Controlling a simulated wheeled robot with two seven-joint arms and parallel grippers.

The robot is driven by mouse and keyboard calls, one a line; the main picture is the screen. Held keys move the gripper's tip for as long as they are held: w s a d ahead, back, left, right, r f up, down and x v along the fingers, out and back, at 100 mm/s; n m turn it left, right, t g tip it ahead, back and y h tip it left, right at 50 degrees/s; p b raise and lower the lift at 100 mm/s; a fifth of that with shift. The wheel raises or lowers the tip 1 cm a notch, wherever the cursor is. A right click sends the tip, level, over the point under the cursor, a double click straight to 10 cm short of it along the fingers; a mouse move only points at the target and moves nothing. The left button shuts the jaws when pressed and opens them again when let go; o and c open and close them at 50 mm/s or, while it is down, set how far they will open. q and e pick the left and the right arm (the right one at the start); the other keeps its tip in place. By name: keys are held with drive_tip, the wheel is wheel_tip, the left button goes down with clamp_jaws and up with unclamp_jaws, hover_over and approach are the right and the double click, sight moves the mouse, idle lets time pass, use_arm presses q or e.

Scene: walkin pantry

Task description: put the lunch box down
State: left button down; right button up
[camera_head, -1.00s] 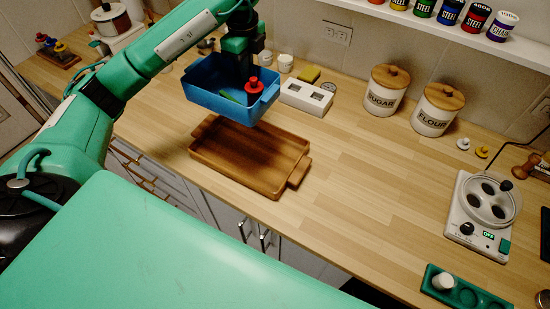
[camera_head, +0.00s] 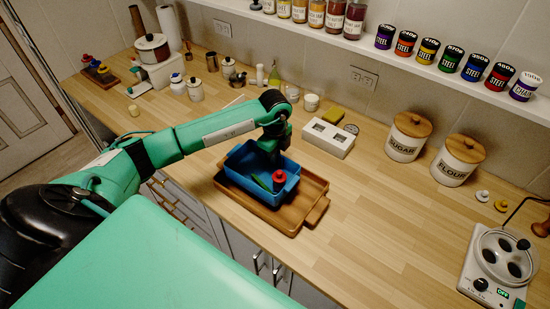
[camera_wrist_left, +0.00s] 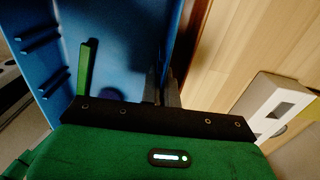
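The blue lunch box (camera_head: 240,176) is over the wooden tray (camera_head: 310,203), inside its outline and looking level. Whether its bottom rests on the tray is hard to tell. It holds a red-topped item (camera_head: 279,178) and a green item (camera_head: 262,183). My left gripper (camera_head: 270,152) is at the lunch box's far wall. In the left wrist view, the gripper's dark fingers (camera_wrist_left: 165,92) are on either side of the blue wall, which looks pinched. The lunch box (camera_wrist_left: 110,30) fills the left of that view, with a green strip inside. My right gripper is not in view.
A white two-hole block (camera_head: 328,138) stands just behind the tray. Sugar (camera_head: 407,137) and flour (camera_head: 459,160) canisters stand farther right. A white appliance (camera_head: 494,268) is at the far right. The counter right of the tray is clear.

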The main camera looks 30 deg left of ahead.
use_arm(q)
wheel_tip(320, 180, down, 2)
drive_tip(key=shift+f, duration=0.25)
drive_tip(key=c, duration=1.7)
unclamp_jaws()
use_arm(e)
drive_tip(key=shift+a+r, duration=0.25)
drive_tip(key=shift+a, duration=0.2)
